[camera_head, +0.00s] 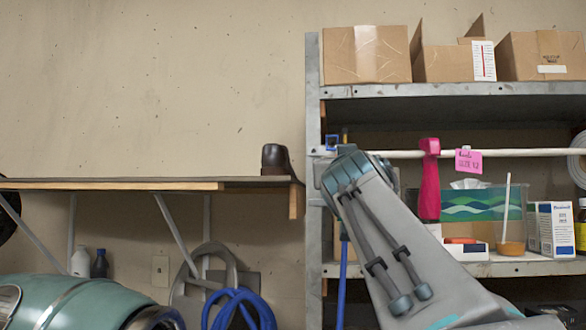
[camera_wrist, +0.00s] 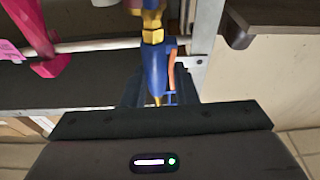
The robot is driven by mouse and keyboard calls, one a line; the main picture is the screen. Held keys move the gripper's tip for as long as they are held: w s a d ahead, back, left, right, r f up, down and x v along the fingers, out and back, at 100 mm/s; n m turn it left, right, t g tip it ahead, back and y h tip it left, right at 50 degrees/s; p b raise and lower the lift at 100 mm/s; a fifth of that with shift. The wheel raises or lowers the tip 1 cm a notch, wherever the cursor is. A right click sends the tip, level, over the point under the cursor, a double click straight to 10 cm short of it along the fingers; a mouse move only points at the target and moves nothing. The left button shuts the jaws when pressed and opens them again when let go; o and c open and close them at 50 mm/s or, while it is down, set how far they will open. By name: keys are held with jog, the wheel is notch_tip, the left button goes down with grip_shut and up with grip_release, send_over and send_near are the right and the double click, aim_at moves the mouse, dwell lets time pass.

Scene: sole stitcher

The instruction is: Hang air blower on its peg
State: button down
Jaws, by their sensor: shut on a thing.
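The air blower (camera_wrist: 154,65), blue with brass-yellow fittings, is between the dark fingers of my gripper (camera_wrist: 157,88) in the wrist view. My gripper is shut on it. In the head view my own forearm hides the gripper and most of the blower. A small blue square bracket (camera_head: 331,142), which may be the peg, sits on the shelf's left post beside the end of the white rail. A blue and orange piece, perhaps the same bracket, shows just right of the blower in the wrist view. I cannot tell whether the blower touches it.
A metal shelf (camera_head: 440,91) carries cardboard boxes (camera_head: 367,55). A pink tool (camera_head: 430,180) hangs on the white rail (camera_head: 520,153). A wooden wall shelf (camera_head: 140,184) with a dark shoe form (camera_head: 275,160) is at left.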

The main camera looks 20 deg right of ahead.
jog(key=shift+f+x, duration=0.25)
jog(key=shift+x, duration=0.75)
dwell(0.6)
jog(key=shift+w+d+f+b, duration=0.15)
jog(key=shift+w+d+b, duration=0.05)
jog(key=shift+w+b, duration=0.3)
dwell(0.3)
jog(key=shift+f+b, duration=0.35)
jog(key=shift+b, duration=0.2)
dwell(0.6)
jog(key=c, duration=1.1)
grip_release()
jog(key=o, duration=0.3)
jog(key=shift+d, duration=0.1)
jog(key=shift+o, duration=0.2)
